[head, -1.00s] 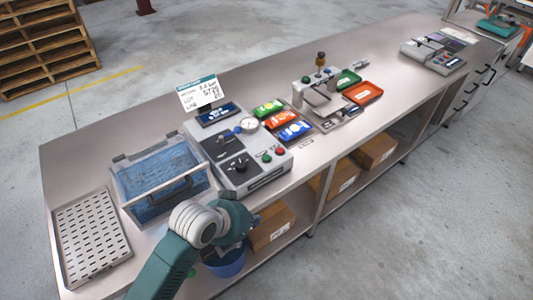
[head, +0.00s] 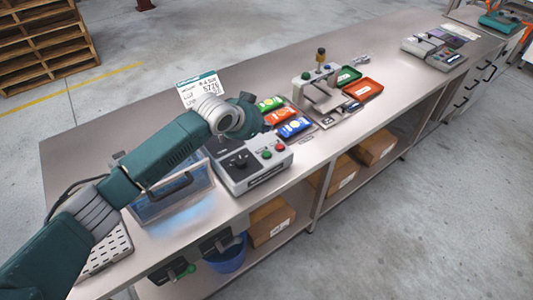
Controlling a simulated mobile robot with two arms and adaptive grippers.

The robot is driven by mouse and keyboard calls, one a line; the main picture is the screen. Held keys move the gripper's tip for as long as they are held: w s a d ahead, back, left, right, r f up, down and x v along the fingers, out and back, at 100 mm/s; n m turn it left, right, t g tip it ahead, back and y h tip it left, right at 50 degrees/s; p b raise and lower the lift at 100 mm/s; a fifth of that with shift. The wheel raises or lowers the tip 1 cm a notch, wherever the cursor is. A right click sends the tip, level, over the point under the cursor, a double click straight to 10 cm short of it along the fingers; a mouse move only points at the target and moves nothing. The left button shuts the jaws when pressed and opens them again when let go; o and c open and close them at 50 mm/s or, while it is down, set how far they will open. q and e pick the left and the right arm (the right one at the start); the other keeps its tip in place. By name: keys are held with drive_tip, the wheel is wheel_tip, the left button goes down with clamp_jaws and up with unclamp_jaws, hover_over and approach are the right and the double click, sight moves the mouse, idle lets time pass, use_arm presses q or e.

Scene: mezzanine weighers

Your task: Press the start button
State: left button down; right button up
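A grey control unit (head: 250,178) stands near the bench's front edge. Its front right corner carries a green button (head: 267,154) and a red button (head: 279,149); any labels are too small to read. A black knob (head: 240,161) sits left of them. My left gripper (head: 252,115) is above the back of the unit, behind and apart from both buttons. Its fingers cannot be made out, so its opening is unclear. My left arm hides the unit's gauge and back left part. My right gripper is out of view.
A clear blue tank (head: 172,200) and a perforated tray (head: 105,255) lie partly under my arm. Coloured pouches (head: 294,127) and a press-like fixture (head: 318,88) stand right of the unit. Dark boxes (head: 168,272) sit below the bench edge. The bench's middle right is clear.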

use_arm(q)
drive_tip(key=shift+f, duration=0.15)
drive_tip(key=b, duration=0.7)
hover_over(265, 155)
wheel_tip(265, 155, down, 7)
drive_tip(key=shift+w+r, duration=0.15)
drive_tip(key=shift+f, duration=0.9)
drive_tip(key=shift+f, duration=0.15)
drive_tip(key=shift+f, duration=0.3)
drive_tip(key=shift+f+b, duration=0.35)
drive_tip(key=shift+f, duration=0.1)
idle(0.7)
drive_tip(key=shift+r, duration=0.1)
drive_tip(key=shift+r+p, duration=0.65)
drive_tip(key=shift+p, duration=0.2)
drive_tip(key=shift+r, duration=0.1)
